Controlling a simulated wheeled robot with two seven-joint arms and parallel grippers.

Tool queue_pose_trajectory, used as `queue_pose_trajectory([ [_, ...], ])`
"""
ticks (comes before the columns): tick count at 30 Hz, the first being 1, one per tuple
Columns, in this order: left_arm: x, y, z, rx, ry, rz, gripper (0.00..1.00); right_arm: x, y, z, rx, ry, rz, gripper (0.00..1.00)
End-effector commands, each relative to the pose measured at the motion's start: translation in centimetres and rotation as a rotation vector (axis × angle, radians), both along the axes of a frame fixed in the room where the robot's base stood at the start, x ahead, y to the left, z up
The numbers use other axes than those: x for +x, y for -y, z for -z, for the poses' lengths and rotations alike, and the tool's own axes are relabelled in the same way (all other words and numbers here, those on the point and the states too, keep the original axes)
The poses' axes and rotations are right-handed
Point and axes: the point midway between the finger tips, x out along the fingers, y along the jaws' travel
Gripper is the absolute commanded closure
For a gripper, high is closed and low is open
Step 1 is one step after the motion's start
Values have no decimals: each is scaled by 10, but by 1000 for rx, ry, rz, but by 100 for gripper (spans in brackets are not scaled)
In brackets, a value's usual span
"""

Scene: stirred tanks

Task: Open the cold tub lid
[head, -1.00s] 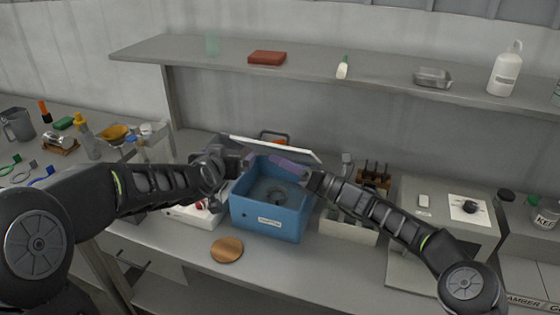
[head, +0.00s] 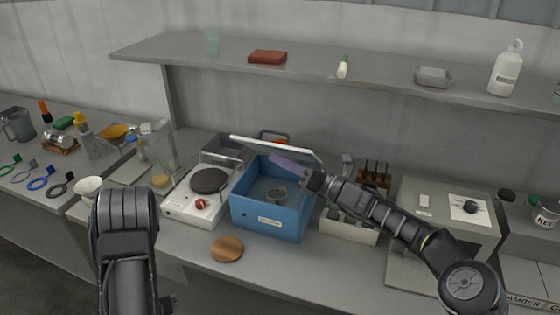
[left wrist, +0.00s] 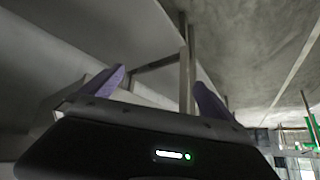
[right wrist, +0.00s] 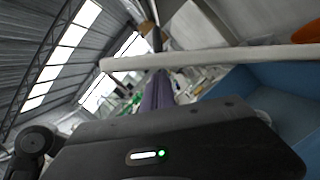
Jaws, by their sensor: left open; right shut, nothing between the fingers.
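The cold tub (head: 265,222) is a blue open box with a pale label on its front. Its white lid (head: 275,145) is raised and tilted above the tub's back. My right gripper (head: 285,163) is shut and empty, its purple fingers over the tub, just under the lid. In the right wrist view the lid's edge (right wrist: 220,57) crosses by the fingertips (right wrist: 158,85); I cannot tell whether they touch. A small round metal piece (head: 277,194) is inside the tub. My left gripper (left wrist: 160,88) is open and empty in the left wrist view; in the head view it is not clearly visible.
A white hotplate (head: 195,196) stands left of the tub, and a rack (head: 348,229) stands close on its right. A round brown disc (head: 227,249) lies in front. A shelf (head: 330,65) runs above the back of the bench. The bench front is mostly clear.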

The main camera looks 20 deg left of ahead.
Motion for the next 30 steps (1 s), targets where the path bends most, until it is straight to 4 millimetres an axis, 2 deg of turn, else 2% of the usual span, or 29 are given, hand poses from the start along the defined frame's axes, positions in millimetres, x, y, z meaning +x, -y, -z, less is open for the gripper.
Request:
queue_pose_trajectory([
  [1, 2, 47, 18, -77, -41, 47, 0, 0, 0, 0, 0, 0, 0, 100],
  [2, 1, 74, 27, -121, -67, 77, 0, 0, 0, 0, 0, 0, 0, 100],
  [3, -2, 112, 38, -181, -103, 119, 0, 0, 0, 0, 0, 0, 0, 100],
  [5, -9, 168, 50, -267, -159, 186, 0, 0, 0, 0, 0, 0, 0, 100],
  [6, -17, 206, 55, -325, -197, 234, 0, 0, 0, 0, 0, 0, 0, 100],
  [8, -31, 258, 59, -403, -254, 304, 0, 0, 0, 0, 0, 0, 0, 100],
  [9, -42, 290, 59, -450, -289, 350, 0, 0, 0, 0, 0, 0, 0, 100],
  [12, -71, 356, 54, -550, -368, 457, 0, 0, 0, 0, 0, 0, 0, 100],
  [13, -79, 371, 51, -575, -389, 485, 0, 0, 0, 0, 0, 0, 0, 100],
  [15, -96, 400, 45, -620, -428, 541, 0, 0, 0, 0, 0, 0, 0, 100],
  [19, -115, 429, 37, -668, -471, 601, 0, 0, 0, 0, 0, 0, 0, 100],
  [22, -120, 436, 35, -678, -481, 615, 0, 0, 0, 0, 0, 0, 0, 100],
  [30, -120, 435, 35, -677, -480, 614, 0, 0, 0, 0, 0, 0, 0, 100],
])
